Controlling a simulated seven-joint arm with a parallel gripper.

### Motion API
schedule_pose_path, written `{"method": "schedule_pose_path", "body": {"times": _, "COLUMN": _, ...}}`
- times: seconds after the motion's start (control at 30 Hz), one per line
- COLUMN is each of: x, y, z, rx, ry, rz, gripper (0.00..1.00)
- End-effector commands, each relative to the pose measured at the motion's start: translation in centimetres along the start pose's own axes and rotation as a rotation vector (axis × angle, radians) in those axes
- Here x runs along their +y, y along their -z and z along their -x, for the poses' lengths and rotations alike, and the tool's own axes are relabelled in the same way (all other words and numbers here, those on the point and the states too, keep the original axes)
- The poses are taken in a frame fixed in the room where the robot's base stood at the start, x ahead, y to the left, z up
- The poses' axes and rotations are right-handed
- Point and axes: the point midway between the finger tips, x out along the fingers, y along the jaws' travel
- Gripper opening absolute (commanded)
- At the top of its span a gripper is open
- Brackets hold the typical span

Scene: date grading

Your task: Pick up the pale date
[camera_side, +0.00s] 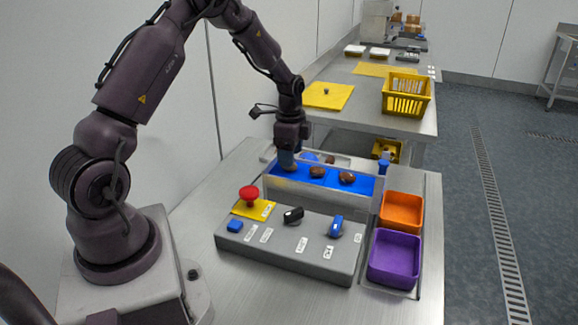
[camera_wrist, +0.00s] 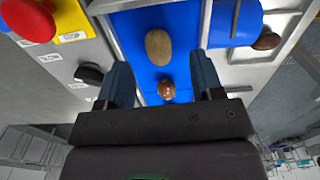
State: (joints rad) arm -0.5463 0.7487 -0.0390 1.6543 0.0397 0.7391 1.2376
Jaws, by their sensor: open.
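The pale date (camera_wrist: 159,47) is a tan oval lying on the blue belt (camera_wrist: 133,30) in the wrist view, just beyond my fingertips. My gripper (camera_wrist: 162,75) is open, with one dark finger on each side of the belt's middle and nothing held. A glossy dark brown date (camera_wrist: 167,90) shows between the fingers in that view. In the side view my gripper (camera_side: 287,160) hangs low over the left part of the belt (camera_side: 331,178). Two brown dates (camera_side: 317,172) (camera_side: 347,177) lie to its right. I cannot surely tell the pale date there.
A grey control box (camera_side: 285,245) with a red button (camera_side: 249,194) and knobs stands in front of the belt. An orange bin (camera_side: 401,211) and a purple bin (camera_side: 396,257) stand at the right. Another brown date (camera_wrist: 266,41) lies in a tray beside the belt.

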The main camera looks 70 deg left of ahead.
Motion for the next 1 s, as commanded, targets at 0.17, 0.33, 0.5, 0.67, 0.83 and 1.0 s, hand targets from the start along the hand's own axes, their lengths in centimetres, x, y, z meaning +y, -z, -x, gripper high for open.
{"method": "schedule_pose_path", "body": {"times": 0.17, "x": 0.1, "y": 0.0, "z": -2.5, "rx": 0.0, "ry": -0.001, "rz": 0.0, "gripper": 0.61}}
{"method": "schedule_pose_path", "body": {"times": 0.33, "x": 0.0, "y": 0.0, "z": -3.1, "rx": 0.001, "ry": 0.001, "rz": 0.0, "gripper": 0.61}}
{"method": "schedule_pose_path", "body": {"times": 0.5, "x": 0.0, "y": 0.0, "z": -3.1, "rx": 0.001, "ry": 0.001, "rz": 0.0, "gripper": 0.54}}
{"method": "schedule_pose_path", "body": {"times": 0.67, "x": 0.0, "y": 0.0, "z": -3.1, "rx": 0.001, "ry": 0.001, "rz": 0.0, "gripper": 0.19}}
{"method": "schedule_pose_path", "body": {"times": 0.83, "x": 0.0, "y": 0.0, "z": -3.1, "rx": 0.001, "ry": 0.001, "rz": 0.0, "gripper": 0.18}}
{"method": "schedule_pose_path", "body": {"times": 1.0, "x": 0.0, "y": 0.0, "z": -3.0, "rx": 0.001, "ry": 0.001, "rz": 0.0, "gripper": 0.18}}
